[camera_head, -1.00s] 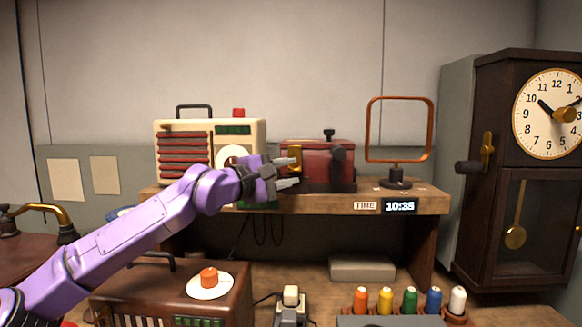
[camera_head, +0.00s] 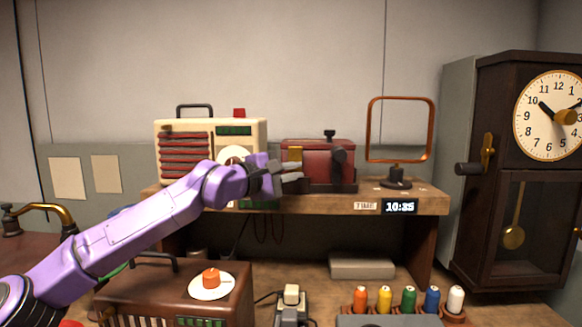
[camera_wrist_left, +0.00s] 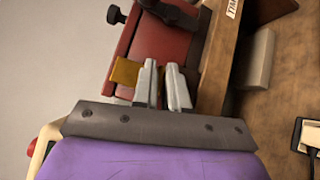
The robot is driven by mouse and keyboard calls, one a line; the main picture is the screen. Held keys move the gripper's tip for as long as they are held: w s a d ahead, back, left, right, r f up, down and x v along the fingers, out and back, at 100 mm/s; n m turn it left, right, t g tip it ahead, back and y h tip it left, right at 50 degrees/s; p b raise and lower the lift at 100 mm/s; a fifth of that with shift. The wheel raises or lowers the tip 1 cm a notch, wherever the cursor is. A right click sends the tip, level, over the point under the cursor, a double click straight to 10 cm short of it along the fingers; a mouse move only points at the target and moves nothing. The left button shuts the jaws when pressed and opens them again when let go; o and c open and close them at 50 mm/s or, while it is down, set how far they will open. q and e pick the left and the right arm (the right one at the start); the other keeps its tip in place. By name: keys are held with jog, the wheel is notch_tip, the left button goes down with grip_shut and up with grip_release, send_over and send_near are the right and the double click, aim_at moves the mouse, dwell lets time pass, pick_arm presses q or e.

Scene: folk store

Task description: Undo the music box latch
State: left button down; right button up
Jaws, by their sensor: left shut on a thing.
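The red music box (camera_head: 318,153) stands on the wooden shelf, with a dark knob on its lid and a dark crank at its right front. Its brass latch (camera_head: 295,154) is at the left of its front; the latch also shows in the left wrist view (camera_wrist_left: 124,71). My left gripper (camera_head: 293,172) is at the lower part of the latch, its fingers close together and shut on it. In the left wrist view the fingertips (camera_wrist_left: 162,68) lie against the red front, just beside the visible brass; the fingers hide the gripped part. My right gripper is not in view.
A cream radio (camera_head: 258,140) stands left of the box, partly behind my left arm. An orange-framed stand (camera_head: 398,182) is to the right. A tall clock (camera_head: 510,215) stands far right.

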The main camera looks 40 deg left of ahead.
pick_arm(q)
notch_tip(320, 180, up, 8)
jog(key=s+n+g+h+p, duration=0.1)
jog(key=n+g+p, duration=0.6)
jog(key=p, duration=1.6)
jog(key=shift+d+f+g+h, duration=0.3)
jog(key=shift+g+h, duration=0.3)
jog(key=shift+g, duration=1.1)
jog(key=shift+r, duration=0.1)
jog(key=c, duration=1.2)
grip_release()
jog(key=shift+s, duration=0.1)
